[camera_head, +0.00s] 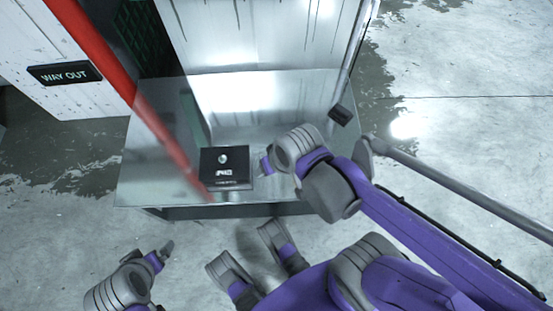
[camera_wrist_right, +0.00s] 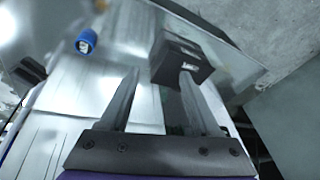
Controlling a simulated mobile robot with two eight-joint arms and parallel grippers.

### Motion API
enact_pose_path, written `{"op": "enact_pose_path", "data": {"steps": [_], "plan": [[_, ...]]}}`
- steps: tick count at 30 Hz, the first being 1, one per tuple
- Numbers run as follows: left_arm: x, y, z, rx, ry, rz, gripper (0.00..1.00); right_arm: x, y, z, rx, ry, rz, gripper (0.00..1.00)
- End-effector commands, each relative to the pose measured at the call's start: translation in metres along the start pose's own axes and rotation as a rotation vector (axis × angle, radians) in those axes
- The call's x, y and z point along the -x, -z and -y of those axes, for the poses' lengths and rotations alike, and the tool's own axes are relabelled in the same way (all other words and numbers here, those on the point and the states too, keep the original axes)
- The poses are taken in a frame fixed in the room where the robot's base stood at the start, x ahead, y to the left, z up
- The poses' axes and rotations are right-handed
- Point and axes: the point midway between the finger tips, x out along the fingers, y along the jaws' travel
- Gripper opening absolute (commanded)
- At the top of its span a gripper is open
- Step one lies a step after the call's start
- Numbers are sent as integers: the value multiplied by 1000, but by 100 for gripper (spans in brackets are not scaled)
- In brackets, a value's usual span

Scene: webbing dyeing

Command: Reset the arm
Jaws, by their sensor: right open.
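My right arm reaches in from the right in the head view, and its gripper (camera_head: 266,163) is over the metal table beside a black box. In the right wrist view the right gripper (camera_wrist_right: 158,82) is open, its two fingers spread with nothing held between them. The right finger overlaps the black box (camera_wrist_right: 183,60) in that view; I cannot tell whether they touch. My left gripper (camera_head: 165,250) is at the lower left in the head view, in front of the table and apart from it. Its jaw state is not clear.
The black box (camera_head: 225,167) with white markings rests on the shiny metal table (camera_head: 150,175). A blue cylinder (camera_wrist_right: 86,41) shows in the right wrist view. A red bar (camera_head: 150,115) slants across the left. A "WAY OUT" sign (camera_head: 65,73) is at upper left.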

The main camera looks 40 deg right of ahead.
Motion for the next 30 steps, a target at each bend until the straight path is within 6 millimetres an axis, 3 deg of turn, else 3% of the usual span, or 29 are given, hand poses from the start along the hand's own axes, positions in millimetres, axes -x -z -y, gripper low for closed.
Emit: {"op": "enact_pose_path", "data": {"steps": [6, 19, 23, 30], "plan": [[0, 0, 0, 0, 0, 0, 100, 10, -12, -9, 227, -68, -81, 63], [6, 2, 0, 0, 0, -2, 100, 17, -11, -9, 246, -75, -89, 63], [30, 9, 0, 0, 0, -10, 100, 40, -6, -6, 245, -74, -97, 63], [109, 39, 0, 0, 0, -39, 100, 122, 16, 6, 245, -70, -126, 63]]}}
